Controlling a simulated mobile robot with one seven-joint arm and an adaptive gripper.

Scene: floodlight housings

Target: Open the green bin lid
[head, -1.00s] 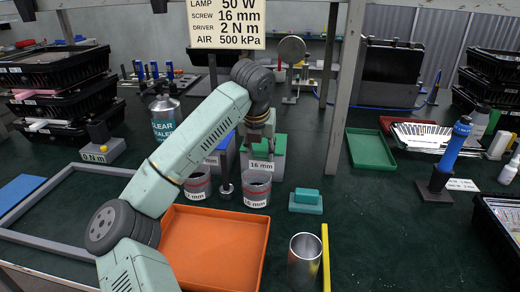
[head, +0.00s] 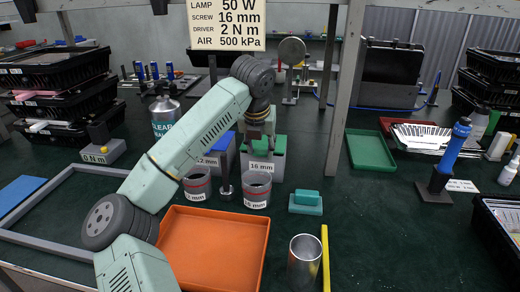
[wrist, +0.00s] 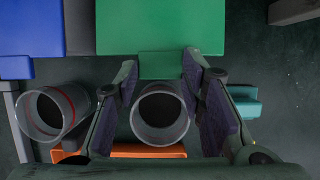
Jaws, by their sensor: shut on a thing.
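The green bin (head: 279,146) stands behind the cups in the head view, with a "16 mm" label on its front. Its green lid (wrist: 160,28) fills the top middle of the wrist view, with a narrower front tab (wrist: 160,66). My gripper (head: 257,146) is over the bin's front. In the wrist view my gripper (wrist: 160,68) has a finger on each side of the tab and is shut on it. The lid looks down on the bin; my arm and gripper hide part of it in the head view.
A blue bin (head: 220,157) stands just left of the green one. Two grey cups, one labelled 16 mm (head: 257,190), stand in front. An orange tray (head: 215,250), a teal block (head: 306,200) and a metal cylinder (head: 304,262) are nearer. A post (head: 340,110) rises to the right.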

